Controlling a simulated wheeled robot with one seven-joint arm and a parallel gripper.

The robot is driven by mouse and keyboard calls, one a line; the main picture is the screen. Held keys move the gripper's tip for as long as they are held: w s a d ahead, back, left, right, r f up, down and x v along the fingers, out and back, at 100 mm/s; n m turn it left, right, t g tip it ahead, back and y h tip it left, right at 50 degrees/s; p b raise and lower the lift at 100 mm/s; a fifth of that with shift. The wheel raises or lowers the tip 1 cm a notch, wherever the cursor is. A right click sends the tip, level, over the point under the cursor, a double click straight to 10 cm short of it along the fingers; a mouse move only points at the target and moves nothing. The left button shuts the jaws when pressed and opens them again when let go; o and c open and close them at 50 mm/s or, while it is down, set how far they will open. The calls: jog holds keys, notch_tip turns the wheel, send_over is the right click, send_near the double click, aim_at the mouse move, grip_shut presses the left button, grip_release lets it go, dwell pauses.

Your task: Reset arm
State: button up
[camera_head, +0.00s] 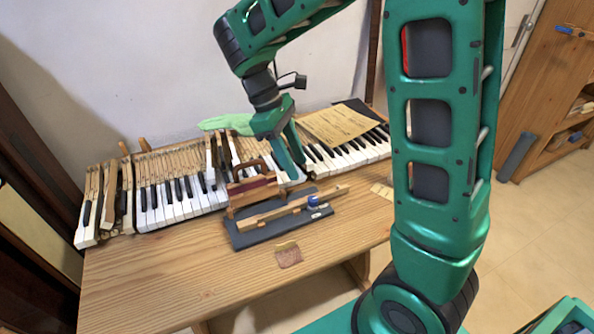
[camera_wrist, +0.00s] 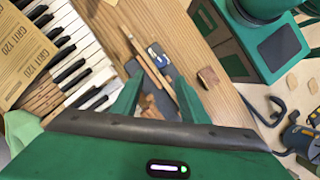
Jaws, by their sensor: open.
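My gripper (camera_head: 296,152) is green and hangs above the workbench, in front of the piano keys. In the wrist view its two fingers (camera_wrist: 155,95) are spread apart, with nothing held between them. Below and beyond the fingers are a dark board (camera_head: 262,232) with a wooden key stick (camera_head: 285,210) and a small blue-capped container (camera_head: 313,201) on it. A wooden block tool with a dark red strip (camera_head: 250,188) stands at the board's left end, close to the gripper in the head view. I cannot tell whether a finger touches anything.
A wooden workbench (camera_head: 150,285) carries rows of piano keys (camera_head: 170,205) along the wall. A sandpaper sheet (camera_head: 338,124) and a green cloth (camera_head: 225,122) lie at the back. A small brown block (camera_head: 288,257) lies near the front. The front left of the bench is clear.

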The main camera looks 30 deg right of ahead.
jog(key=shift+r, duration=0.15)
dwell(0.3)
jog(key=s+d+r+m+t+y, duration=0.1)
jog(key=s+d+r+m+y, duration=0.15)
jog(key=s+d+m, duration=0.6)
jog(key=s+d+m+t, duration=0.1)
jog(key=s+d+m, duration=0.1)
jog(key=s, duration=0.4)
jog(key=s+d+f+m+t, duration=0.1)
jog(key=s+d+m, duration=0.2)
jog(key=s+m, duration=0.2)
jog(key=s+y, duration=0.1)
jog(key=s, duration=0.1)
jog(key=shift+s+d, duration=0.3)
jog(key=shift+w+f, duration=0.3)
jog(key=shift+w, duration=0.3)
